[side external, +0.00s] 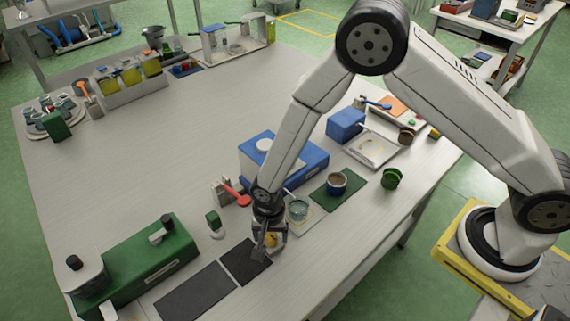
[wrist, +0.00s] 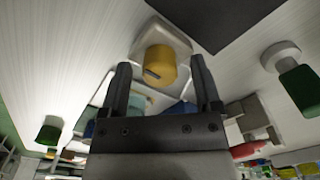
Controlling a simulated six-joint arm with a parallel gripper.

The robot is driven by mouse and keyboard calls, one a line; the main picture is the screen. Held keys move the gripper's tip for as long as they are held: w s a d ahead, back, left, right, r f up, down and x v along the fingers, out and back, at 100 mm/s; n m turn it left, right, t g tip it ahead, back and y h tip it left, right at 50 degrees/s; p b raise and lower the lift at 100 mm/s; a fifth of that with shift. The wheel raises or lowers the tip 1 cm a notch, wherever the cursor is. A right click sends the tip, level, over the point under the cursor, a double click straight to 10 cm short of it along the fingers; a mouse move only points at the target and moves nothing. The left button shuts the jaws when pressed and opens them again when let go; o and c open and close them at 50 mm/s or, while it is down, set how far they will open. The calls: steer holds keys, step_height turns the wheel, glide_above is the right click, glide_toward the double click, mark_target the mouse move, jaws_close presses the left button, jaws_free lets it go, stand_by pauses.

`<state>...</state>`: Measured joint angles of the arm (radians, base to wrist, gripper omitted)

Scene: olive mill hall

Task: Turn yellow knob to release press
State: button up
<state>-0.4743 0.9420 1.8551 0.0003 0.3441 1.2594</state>
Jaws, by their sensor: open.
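The yellow knob (wrist: 158,68) sits on a pale square base (wrist: 172,36) in the wrist view, with a dark mark across its face. In the side view the knob (side external: 271,240) is partly hidden behind my gripper (side external: 264,244), close to the near edge of the table. My gripper (wrist: 161,62) is open, one finger to each side of the knob in the wrist view. A gap shows between each finger and the knob. I cannot tell how far the fingertips reach down beside it. The press that the knob belongs to is not clearly made out.
A dark mat (side external: 246,262) lies beside the knob. A glass jar (side external: 298,210), a red-handled tool (side external: 237,195), a small green-topped item (side external: 214,222) and a blue machine (side external: 312,159) stand close by. A green machine (side external: 145,262) is at lower left. The table's middle left is clear.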

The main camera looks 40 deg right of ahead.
steer(key=shift+c, duration=0.2)
jaws_close()
steer(key=shift+n, duration=0.4)
steer(key=n, duration=0.3)
steer(key=shift+n, duration=0.3)
steer(key=n, duration=1.3)
steer(key=shift+n, duration=0.3)
